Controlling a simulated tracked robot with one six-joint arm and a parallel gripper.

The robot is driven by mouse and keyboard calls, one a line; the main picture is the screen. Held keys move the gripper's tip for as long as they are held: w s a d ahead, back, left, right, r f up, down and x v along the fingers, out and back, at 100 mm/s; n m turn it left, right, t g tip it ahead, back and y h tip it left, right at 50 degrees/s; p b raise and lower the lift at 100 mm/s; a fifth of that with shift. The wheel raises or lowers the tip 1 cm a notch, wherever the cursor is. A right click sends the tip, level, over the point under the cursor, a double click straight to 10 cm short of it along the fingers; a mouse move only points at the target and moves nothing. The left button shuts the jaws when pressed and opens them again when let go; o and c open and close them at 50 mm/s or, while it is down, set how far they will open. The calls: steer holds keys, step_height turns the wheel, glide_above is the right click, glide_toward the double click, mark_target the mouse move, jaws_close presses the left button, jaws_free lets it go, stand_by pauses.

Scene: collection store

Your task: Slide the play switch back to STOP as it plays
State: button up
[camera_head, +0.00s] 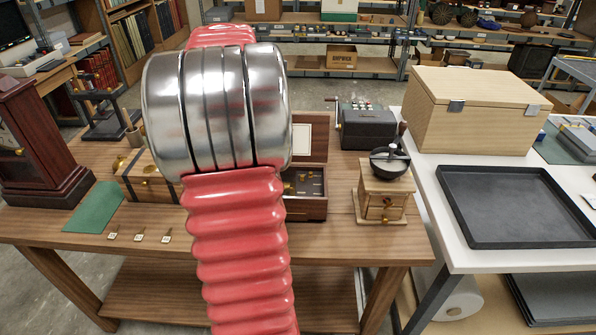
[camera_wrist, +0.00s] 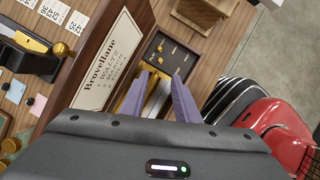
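The open wooden music box (camera_head: 306,205) stands on the wooden table, partly hidden behind my red arm in the head view. In the wrist view its raised lid carries a printed label card (camera_wrist: 112,62), and its dark inner plate (camera_wrist: 167,53) bears small brass parts. I cannot tell which brass part is the play switch, nor its setting. My gripper (camera_wrist: 163,76) shows as two purple fingers apart, pointing into the box. Brass and silvery parts show between and beside them. Whether a finger touches anything is unclear. The gripper is hidden in the head view.
A wooden coffee grinder (camera_head: 384,195) stands right of the box, and a dark grey machine (camera_head: 367,126) behind. A brass-trimmed wooden box (camera_head: 150,182), a green mat (camera_head: 96,207) and a dark clock (camera_head: 35,145) are left. The table's front right is clear.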

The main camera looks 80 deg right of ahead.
mark_target(302, 176)
steer(key=x, duration=1.3)
steer(key=shift+f, duration=0.1)
steer(key=shift+c, duration=0.4)
jaws_close()
